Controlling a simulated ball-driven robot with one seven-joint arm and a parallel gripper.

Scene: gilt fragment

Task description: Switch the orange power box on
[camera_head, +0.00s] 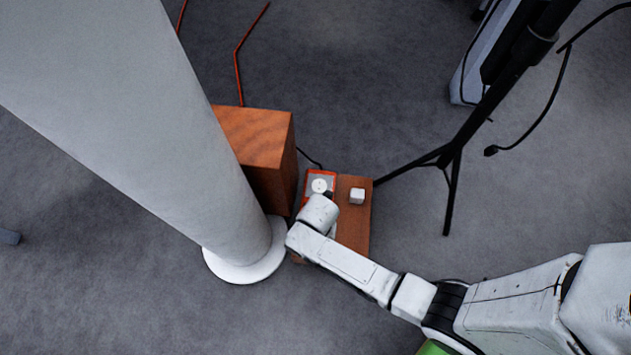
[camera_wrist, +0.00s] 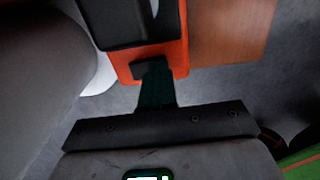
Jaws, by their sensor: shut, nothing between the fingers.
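The orange power box (camera_head: 313,176) lies on a low wooden block (camera_head: 353,228), with a grey top and a round white socket. Its near part is hidden by my arm in the head view. In the wrist view, the orange box (camera_wrist: 178,57) shows as an orange rim around a dark part. My gripper (camera_wrist: 153,72) is shut and empty, its dark fingers over the near edge of the box. A small dark piece shows at the fingertips; I cannot tell whether it is the switch, or whether the fingers touch it.
A small white cube (camera_head: 357,196) sits on the block right of the power box. A thick grey column (camera_head: 215,190) with a white round foot and a taller wooden box (camera_head: 262,140) stand left. A black tripod stand (camera_head: 452,150) is to the right. Open grey floor lies in front.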

